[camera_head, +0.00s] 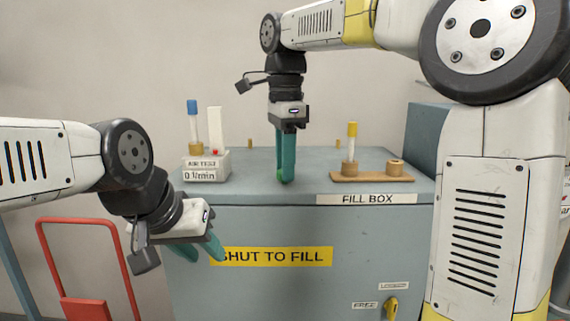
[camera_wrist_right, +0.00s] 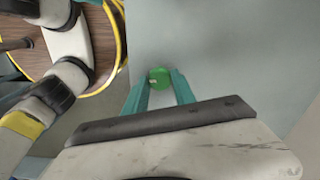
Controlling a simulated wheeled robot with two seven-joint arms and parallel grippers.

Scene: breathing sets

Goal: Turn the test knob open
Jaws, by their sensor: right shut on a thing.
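A small round green knob (camera_wrist_right: 159,78) shows between the fingertips of my right gripper (camera_wrist_right: 160,88) in the right wrist view; I take it to be the test knob. In the head view my right gripper (camera_head: 285,180) points straight down at the top of the grey fill box (camera_head: 250,190), shut on the knob, which the fingers mostly hide. My left gripper (camera_head: 200,250) hangs in front of the box's front face, beside the "SHUT TO FILL" label, with its fingers apart and nothing seen between them.
An "AIR TEST" block (camera_head: 207,165) with a blue-capped tube (camera_head: 193,118) stands left on the box. A wooden stand (camera_head: 370,174) with a yellow-capped piece (camera_head: 351,142) is at right. A yellow handle (camera_head: 391,307) sits low on the front. A red frame (camera_head: 85,260) stands at left.

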